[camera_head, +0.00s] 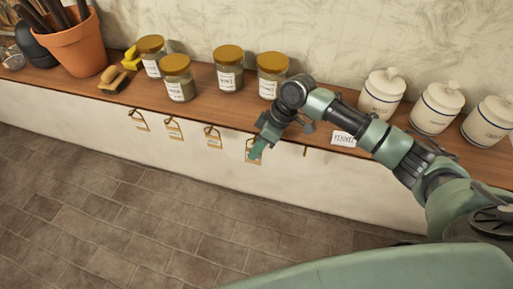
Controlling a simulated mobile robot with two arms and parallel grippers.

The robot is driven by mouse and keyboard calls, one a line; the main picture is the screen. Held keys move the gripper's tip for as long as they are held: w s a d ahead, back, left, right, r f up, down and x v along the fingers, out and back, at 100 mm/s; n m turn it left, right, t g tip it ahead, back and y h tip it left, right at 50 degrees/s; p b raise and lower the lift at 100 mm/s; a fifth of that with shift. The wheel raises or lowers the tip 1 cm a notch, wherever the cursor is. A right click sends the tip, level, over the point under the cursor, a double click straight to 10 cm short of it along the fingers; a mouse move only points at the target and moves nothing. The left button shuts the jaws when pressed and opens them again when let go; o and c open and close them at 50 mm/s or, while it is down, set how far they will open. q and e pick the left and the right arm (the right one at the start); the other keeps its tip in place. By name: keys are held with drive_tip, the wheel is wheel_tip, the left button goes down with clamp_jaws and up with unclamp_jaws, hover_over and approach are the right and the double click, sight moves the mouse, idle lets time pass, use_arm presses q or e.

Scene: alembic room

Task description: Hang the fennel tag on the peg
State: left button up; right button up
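Several small tan tags with string loops hang along the front edge of the wooden shelf: a far-left tag (139,121), a second tag (174,132), a third tag (213,141) and a rightmost tag (249,158). Their writing is too small to read, so I cannot tell which is fennel. A bare peg (305,151) sticks out of the shelf front to the right of the rightmost tag. My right gripper (257,149) is at the rightmost tag and partly covers it. I cannot tell whether its fingers grip the tag. My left gripper is out of view.
Several gold-lidded jars (229,77) stand on the shelf (203,103), with a brush (113,82) and a terracotta pot (82,47) at left. White lidded canisters (436,107) and a white card (343,138) are at right. The tiled floor (135,225) is clear.

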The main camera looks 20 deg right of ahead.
drive_tip(key=shift+w+d, duration=0.25)
drive_tip(key=shift+d, duration=0.05)
drive_tip(key=shift+r, duration=0.1)
drive_tip(key=b+v, duration=0.2)
drive_tip(key=v, duration=0.5)
drive_tip(key=shift+r, duration=0.4)
